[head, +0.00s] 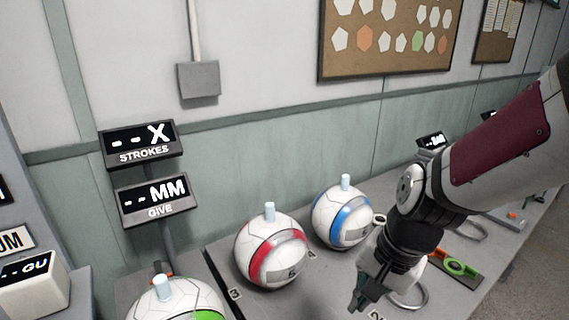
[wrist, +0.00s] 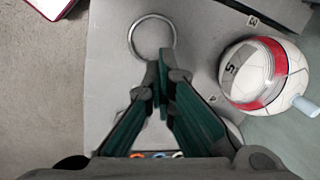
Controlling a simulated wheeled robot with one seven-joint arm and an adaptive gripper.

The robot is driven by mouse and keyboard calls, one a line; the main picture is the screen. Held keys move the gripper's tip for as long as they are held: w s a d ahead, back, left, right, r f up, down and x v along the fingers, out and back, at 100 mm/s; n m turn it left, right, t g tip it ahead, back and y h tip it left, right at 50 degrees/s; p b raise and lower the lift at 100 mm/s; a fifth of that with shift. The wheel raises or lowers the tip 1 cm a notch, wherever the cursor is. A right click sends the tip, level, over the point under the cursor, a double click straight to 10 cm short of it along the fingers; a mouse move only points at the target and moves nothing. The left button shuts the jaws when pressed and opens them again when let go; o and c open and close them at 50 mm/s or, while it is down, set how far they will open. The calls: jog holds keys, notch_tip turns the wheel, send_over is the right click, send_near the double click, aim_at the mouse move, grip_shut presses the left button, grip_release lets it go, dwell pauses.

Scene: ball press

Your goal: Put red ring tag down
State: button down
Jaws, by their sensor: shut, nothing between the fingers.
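My gripper (head: 358,296) is shut and empty, pointing down over the bench. In the wrist view its closed fingertips (wrist: 160,62) show just below a metal ring (wrist: 152,37) lying flat on the grey bench. I cannot tell whether the fingertips touch that ring. No red ring tag can be clearly made out. Small coloured pieces (wrist: 160,155), one reddish, show at the bottom of the wrist view, mostly hidden by my gripper. The red-banded ball (head: 270,252) stands left of my gripper in the head view and right of it in the wrist view (wrist: 264,76).
A blue-banded ball (head: 342,217) stands behind my gripper, and a green-banded ball (head: 178,304) at the lower left. A green tool (head: 456,267) lies on the bench to the right. Displays (head: 140,144) stand at the back left.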

jog(key=s+d+r+n+t+h+p, duration=0.1)
jog(key=s+d+r+n, duration=0.1)
jog(key=s+r, duration=0.4)
jog(key=s+d+r+n+t, duration=0.1)
jog(key=s+d+r+n, duration=0.2)
jog(key=s+r+n, duration=0.2)
notch_tip(320, 180, up, 3)
jog(key=shift+s+d+r+n+h+p, duration=0.1)
jog(key=shift+s+d+n+h+p, duration=0.25)
jog(key=shift+s, duration=0.2)
jog(key=c, duration=2.4)
grip_release()
jog(key=shift+s+r+t, duration=0.1)
jog(key=shift+s+t, duration=0.15)
jog(key=shift+t, duration=0.05)
jog(key=c, duration=1.7)
grip_release()
jog(key=shift+s+d, duration=0.15)
